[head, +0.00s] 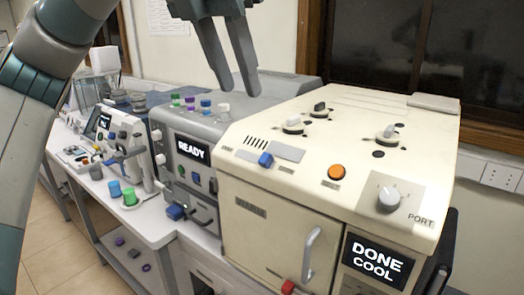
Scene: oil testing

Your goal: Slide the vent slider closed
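The cream machine (330,165) fills the right half of the head view. On its sloped top front is a blue slider knob (265,159) next to a grey plate (285,151). Dark vent slots (255,142) show uncovered just left of the plate. My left gripper (238,91) reaches down from the top, above and behind the slider. Its two fingers are apart and hold nothing, and it touches neither slider nor plate. My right gripper is not in view.
The cream machine has raised knobs (292,126), an orange button (336,172), a dial (389,199), a door handle (310,253) and a screen (378,262) reading "DONE COOL". A grey machine (186,165) reading "READY" stands left, with coloured caps on top.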

